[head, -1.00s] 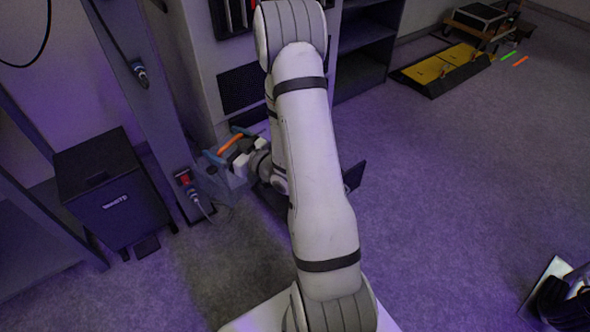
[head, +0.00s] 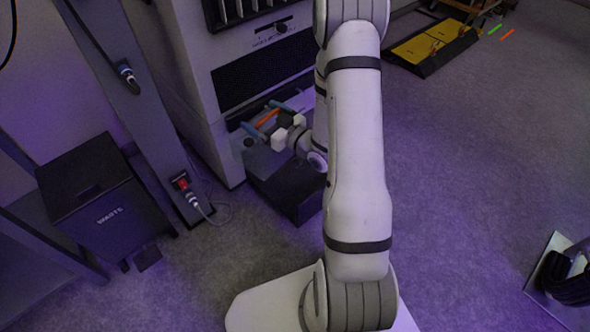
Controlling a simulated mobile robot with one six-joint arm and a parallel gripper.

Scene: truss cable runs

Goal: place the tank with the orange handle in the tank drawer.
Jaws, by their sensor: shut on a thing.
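My gripper (head: 281,130) is shut on the orange handle (head: 267,118) of the tank. Blue-grey parts of the tank (head: 284,107) show at the handle's ends. The tank's lower body is dark and hard to make out. A dark, open box (head: 292,206), which looks like the pulled-out tank drawer, stands low in front of the cabinet. The gripper and tank appear over the drawer's back left part. I cannot tell whether the tank touches it. My arm hides the drawer's right side.
The pale cabinet (head: 205,100) rises directly behind the drawer. A black waste bin (head: 105,205) and a slanted grey post (head: 150,130) with a plugged-in cable (head: 198,203) stand at left. A yellow-and-black platform (head: 425,48) lies far back. The floor at right is mostly clear.

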